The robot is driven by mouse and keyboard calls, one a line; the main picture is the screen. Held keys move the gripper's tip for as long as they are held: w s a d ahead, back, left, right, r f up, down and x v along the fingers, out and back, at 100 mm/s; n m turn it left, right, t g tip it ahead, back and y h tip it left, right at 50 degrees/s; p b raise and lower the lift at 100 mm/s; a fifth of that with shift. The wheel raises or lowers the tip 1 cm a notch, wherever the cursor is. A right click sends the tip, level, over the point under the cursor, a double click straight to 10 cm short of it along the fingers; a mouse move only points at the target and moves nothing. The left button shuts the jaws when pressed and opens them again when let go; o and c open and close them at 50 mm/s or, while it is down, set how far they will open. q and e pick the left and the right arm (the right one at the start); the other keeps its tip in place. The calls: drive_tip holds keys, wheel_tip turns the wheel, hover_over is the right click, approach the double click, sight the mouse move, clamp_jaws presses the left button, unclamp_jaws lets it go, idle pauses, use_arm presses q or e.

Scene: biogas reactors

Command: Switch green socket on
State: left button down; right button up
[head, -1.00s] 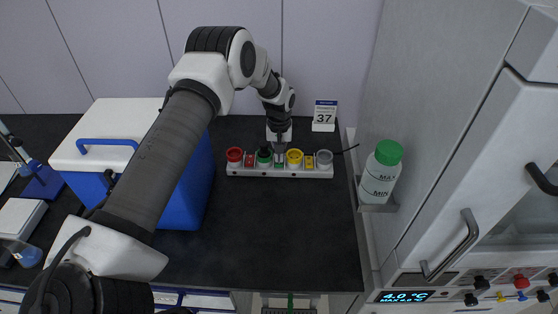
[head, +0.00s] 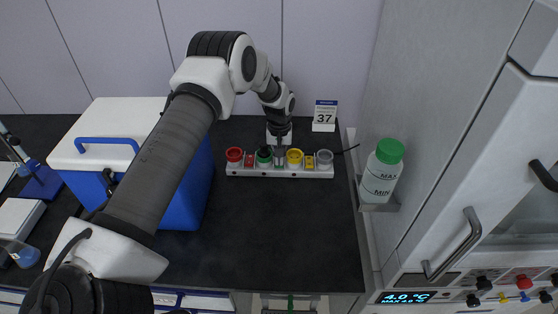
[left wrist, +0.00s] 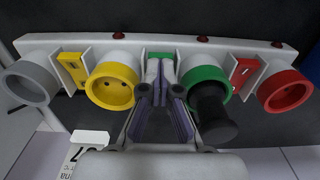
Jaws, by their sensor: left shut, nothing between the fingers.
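The white socket strip (head: 257,172) lies at the back of the black bench, with red, green, yellow and grey sockets. The green socket (left wrist: 205,80) has a black plug (left wrist: 212,115) in it. Its green switch (left wrist: 160,56) sits between the yellow and green sockets, mostly hidden behind my fingertips in the left wrist view. My left gripper (head: 279,158) is shut and empty, pointing down at the green switch; in the left wrist view its tips (left wrist: 160,68) are right at it. I cannot tell whether they touch or which way the switch is tilted.
A yellow switch (left wrist: 73,68) and a red switch (left wrist: 243,73) flank the neighbouring sockets. A calendar block (head: 325,116) stands behind the strip. A blue cooler box (head: 184,190) is left, a bottle (head: 382,171) right. The bench in front is clear.

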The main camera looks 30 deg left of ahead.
use_arm(q)
drive_tip(key=shift+f, duration=0.2)
drive_tip(key=shift+r, duration=0.1)
wheel_tip(320, 180, up, 7)
drive_tip(key=p, duration=0.5)
idle(0.5)
